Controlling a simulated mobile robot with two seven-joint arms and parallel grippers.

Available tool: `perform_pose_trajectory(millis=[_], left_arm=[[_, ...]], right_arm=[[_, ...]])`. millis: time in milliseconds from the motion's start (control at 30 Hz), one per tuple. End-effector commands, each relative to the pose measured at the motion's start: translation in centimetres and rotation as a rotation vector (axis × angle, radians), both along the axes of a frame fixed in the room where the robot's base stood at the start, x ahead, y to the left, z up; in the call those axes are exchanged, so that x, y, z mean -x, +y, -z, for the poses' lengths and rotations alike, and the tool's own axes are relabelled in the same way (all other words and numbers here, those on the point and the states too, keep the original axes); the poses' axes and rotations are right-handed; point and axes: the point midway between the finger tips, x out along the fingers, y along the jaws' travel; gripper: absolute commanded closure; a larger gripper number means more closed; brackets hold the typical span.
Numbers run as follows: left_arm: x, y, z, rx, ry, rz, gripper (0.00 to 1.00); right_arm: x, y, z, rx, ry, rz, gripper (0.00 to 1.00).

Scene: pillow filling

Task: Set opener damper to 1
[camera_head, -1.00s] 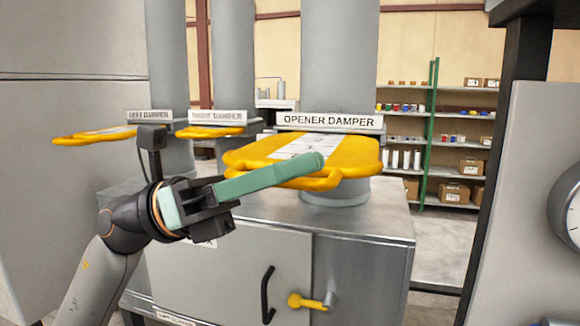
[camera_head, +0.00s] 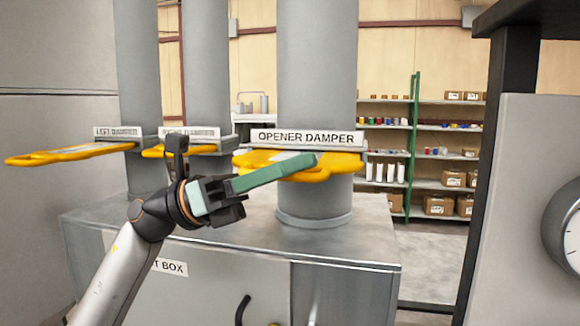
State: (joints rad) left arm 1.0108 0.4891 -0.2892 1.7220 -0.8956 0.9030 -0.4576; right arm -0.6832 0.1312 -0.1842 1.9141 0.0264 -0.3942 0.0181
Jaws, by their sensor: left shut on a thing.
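The opener damper (camera_head: 344,166) is a flat yellow slide plate with a pale scale strip on top. It sits in a slot in the grey duct under the "OPENER DAMPER" sign (camera_head: 306,137), with a short part sticking out toward me. My left gripper (camera_head: 314,162) comes in from the left, its long green fingers closed on the front of this plate. The fingers cover part of the handle and the scale, and I cannot read any number. My right gripper is not in view.
The left damper (camera_head: 62,154) sticks far out of its duct; another yellow damper (camera_head: 165,151) is beside it, partly behind my gripper. A metal cabinet (camera_head: 340,250) stands below. A dark post (camera_head: 480,190) and a panel with a gauge (camera_head: 565,225) stand at right.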

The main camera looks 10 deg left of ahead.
Motion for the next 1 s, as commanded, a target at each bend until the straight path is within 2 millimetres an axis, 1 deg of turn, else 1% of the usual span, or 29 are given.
perform_pose_trajectory(millis=[33, 200, 300, 533, 633, 767, 1000], left_arm=[[0.0, 0.1, -0.1, 0.004, 0.001, -0.002, 0.84], [0.0, 0.0, 0.0, 0.002, 0.0, 0.0, 0.65], [0.0, 0.0, 0.0, 0.001, 0.0, 0.0, 0.55], [0.0, 0.1, 0.1, 0.0, 0.0, 0.0, 0.55], [0.0, 0.6, 0.4, 0.001, 0.002, -0.002, 0.55], [0.0, 2.4, 1.3, 0.0, 0.002, -0.003, 0.55], [0.3, 7.3, 3.4, 0.001, 0.003, -0.005, 0.55]], right_arm=[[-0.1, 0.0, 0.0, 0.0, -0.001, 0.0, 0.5], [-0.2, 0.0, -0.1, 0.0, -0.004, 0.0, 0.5], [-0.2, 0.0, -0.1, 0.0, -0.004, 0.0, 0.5], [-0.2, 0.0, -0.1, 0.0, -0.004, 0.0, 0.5], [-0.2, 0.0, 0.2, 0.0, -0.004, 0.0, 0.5], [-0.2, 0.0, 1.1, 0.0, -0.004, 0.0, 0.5], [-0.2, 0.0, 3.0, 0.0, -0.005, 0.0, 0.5]])
